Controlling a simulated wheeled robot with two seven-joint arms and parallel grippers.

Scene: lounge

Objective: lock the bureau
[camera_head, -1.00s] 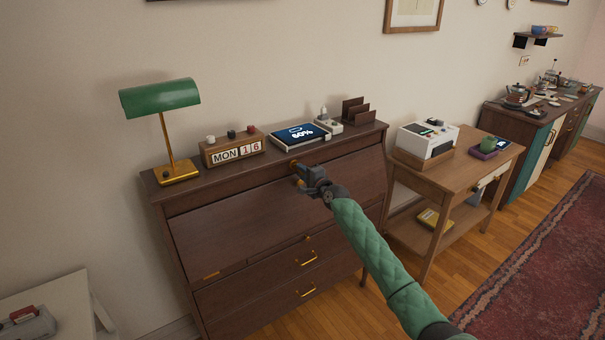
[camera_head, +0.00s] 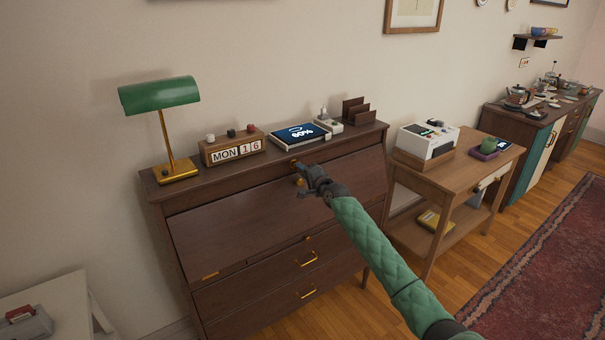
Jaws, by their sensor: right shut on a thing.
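The dark brown wooden bureau (camera_head: 235,225) stands against the wall, its sloped front panel closed. A small brass fitting (camera_head: 294,163) shows on the strip at the top of that panel. My right gripper (camera_head: 303,178) is at this strip, just below the fitting. It is shut on a small brass piece (camera_head: 299,182), which looks like a key or knob. The jaws hide much of it, and I cannot tell whether it sits in a lock. My left gripper is not in view.
On the bureau top are a green lamp (camera_head: 160,95), a calendar block (camera_head: 233,148), a tablet (camera_head: 299,134) and a letter rack (camera_head: 356,110). A side table (camera_head: 470,159) stands close on the right. Open wooden floor lies in front.

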